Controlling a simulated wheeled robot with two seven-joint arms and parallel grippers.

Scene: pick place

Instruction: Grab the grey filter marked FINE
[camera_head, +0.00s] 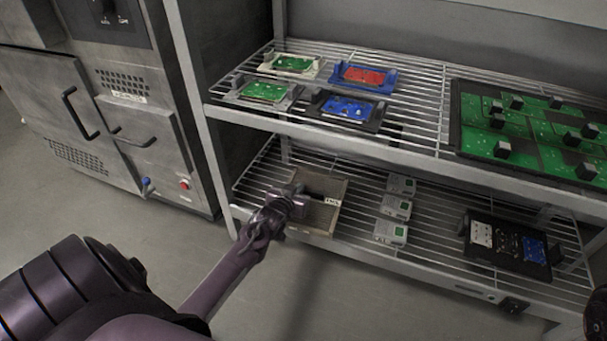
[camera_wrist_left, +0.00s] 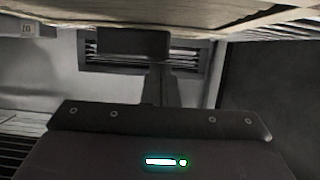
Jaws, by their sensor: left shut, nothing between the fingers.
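In the left wrist view the dark gripper fingers (camera_wrist_left: 133,42) show close together, below a tan edge (camera_wrist_left: 190,17) that crosses the top.
Three small grey boxes (camera_head: 397,208) and a black tray (camera_head: 508,262) stand right of the frame on the lower shelf. The upper shelf (camera_head: 415,118) holds circuit boards and overhangs the space behind my gripper. A metal cabinet (camera_head: 95,110) stands at left.

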